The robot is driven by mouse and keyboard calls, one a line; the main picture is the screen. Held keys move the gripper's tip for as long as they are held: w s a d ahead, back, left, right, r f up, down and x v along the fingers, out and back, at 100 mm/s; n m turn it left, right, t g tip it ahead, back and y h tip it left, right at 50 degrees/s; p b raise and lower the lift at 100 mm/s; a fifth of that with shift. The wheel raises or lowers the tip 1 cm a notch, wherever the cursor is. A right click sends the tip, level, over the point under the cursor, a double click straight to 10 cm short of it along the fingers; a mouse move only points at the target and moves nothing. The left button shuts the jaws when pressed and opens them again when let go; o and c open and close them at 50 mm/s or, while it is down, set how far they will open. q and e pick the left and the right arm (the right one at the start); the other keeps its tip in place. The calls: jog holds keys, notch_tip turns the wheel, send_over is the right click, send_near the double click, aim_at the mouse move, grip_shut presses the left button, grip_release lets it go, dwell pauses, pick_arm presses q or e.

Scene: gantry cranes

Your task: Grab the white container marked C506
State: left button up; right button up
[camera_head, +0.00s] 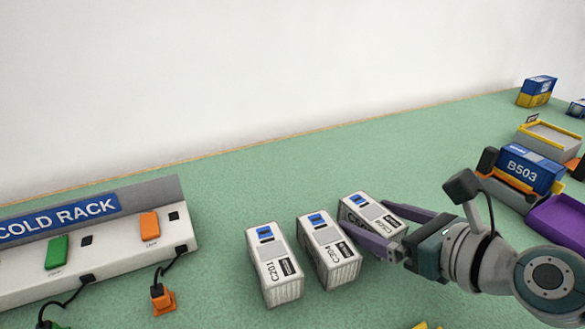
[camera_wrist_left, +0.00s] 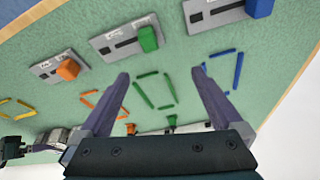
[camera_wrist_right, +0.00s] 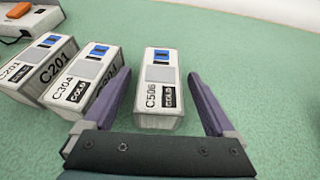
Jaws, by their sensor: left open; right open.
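C304 (camera_head: 329,250) stands left of C506, close to the left finger. C201 (camera_head: 274,265) is further left. My left gripper (camera_wrist_left: 162,75) is open and empty, above sliders and coloured strips; it is outside the head view.
The cold rack (camera_head: 100,235) with orange and green plugs stands at left, an orange connector (camera_head: 163,298) before it. At right are a blue B503 container (camera_head: 531,168) and a purple block (camera_head: 560,219). The table behind the white containers is clear up to the wall.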

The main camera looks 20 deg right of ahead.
jog(key=shift+w, duration=0.2)
grip_shut()
dwell(0.6)
